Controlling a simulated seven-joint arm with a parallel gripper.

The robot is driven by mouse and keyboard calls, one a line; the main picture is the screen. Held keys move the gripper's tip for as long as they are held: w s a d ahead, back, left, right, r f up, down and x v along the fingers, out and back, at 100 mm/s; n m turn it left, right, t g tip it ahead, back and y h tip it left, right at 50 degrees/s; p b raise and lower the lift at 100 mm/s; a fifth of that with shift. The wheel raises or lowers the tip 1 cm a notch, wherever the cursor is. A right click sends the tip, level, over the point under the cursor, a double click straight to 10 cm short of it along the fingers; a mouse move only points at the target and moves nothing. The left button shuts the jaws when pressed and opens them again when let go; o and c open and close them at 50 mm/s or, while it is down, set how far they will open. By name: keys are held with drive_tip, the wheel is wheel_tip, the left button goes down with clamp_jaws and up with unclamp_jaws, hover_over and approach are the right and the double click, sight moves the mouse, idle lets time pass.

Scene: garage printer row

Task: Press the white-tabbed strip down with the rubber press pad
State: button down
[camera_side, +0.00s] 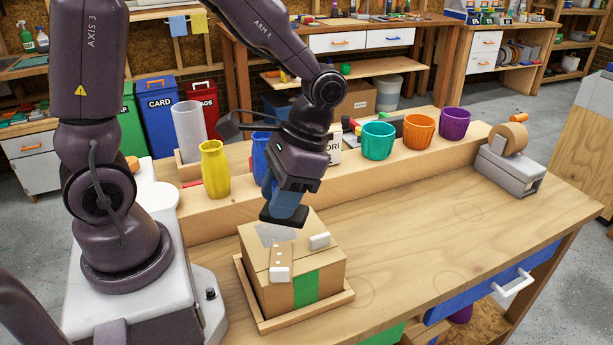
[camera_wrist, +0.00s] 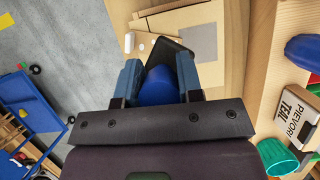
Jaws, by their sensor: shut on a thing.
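My gripper (camera_side: 288,190) is shut on the rubber press pad (camera_side: 284,217), gripping its blue handle. In the wrist view the blue handle (camera_wrist: 160,88) sits between the two fingers, with the black pad (camera_wrist: 181,52) beyond it. The pad is over the back part of a cardboard box (camera_side: 262,280); I cannot tell whether it touches. A tan strip (camera_side: 281,258) with pale dots and a white tab at its front end lies on the box top, nearer the camera than the pad. A separate white block (camera_side: 319,241) is to its right. A grey patch (camera_side: 272,233) lies beside the strip, partly hidden.
The box stands in a shallow wooden tray (camera_side: 334,304). Behind it, a raised wooden ledge holds a yellow vase (camera_side: 214,170), a teal cup (camera_side: 378,140), an orange cup (camera_side: 418,131) and a purple cup (camera_side: 454,123). A tape dispenser (camera_side: 510,168) stands far right. The bench between is clear.

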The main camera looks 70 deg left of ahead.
drive_tip(key=n, duration=0.1)
drive_tip(key=s+n+h, duration=0.1)
drive_tip(key=n, duration=0.1)
drive_tip(key=shift+s+d+r, duration=0.1)
drive_tip(key=shift+d+r, duration=0.05)
drive_tip(key=shift+d, duration=0.2)
hover_over(278, 258)
drive_tip(key=shift+f, duration=3.45)
drive_tip(key=shift+f, duration=0.6)
drive_tip(key=shift+r, duration=0.1)
drive_tip(key=shift+r, duration=3.9)
